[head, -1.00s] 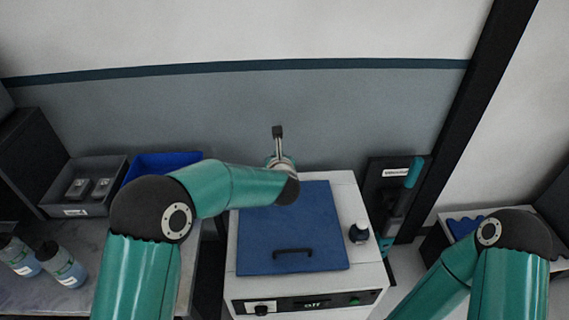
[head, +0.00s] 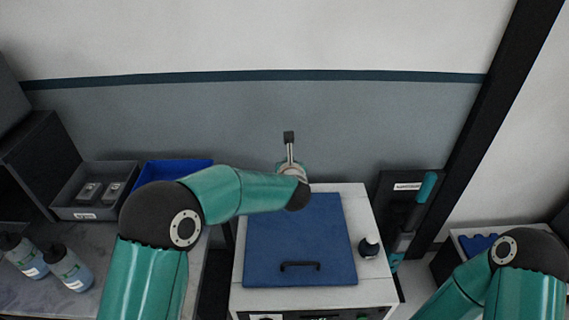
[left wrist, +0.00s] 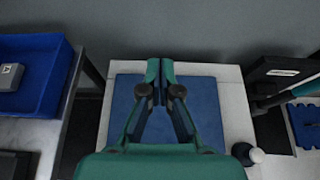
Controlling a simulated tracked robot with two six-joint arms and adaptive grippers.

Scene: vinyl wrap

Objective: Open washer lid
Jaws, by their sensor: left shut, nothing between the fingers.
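The washer (head: 367,268) is a white box with a flat blue lid (head: 322,225) lying shut on top. A black bar handle (head: 300,266) is near the lid's front edge. My left gripper (head: 289,136) is beyond the lid's back edge in the head view, well away from the handle. In the left wrist view my left gripper (left wrist: 160,68) is shut and empty, seen in front of the blue lid (left wrist: 208,110); the handle is hidden there. My right arm shows at the lower right of the head view, but its gripper is not visible.
A grey tray (head: 75,211) and blue bin (head: 150,170) sit on the left bench, with bottles (head: 68,270) in front. A dark stand (head: 385,205) with a teal-handled tool is right of the washer.

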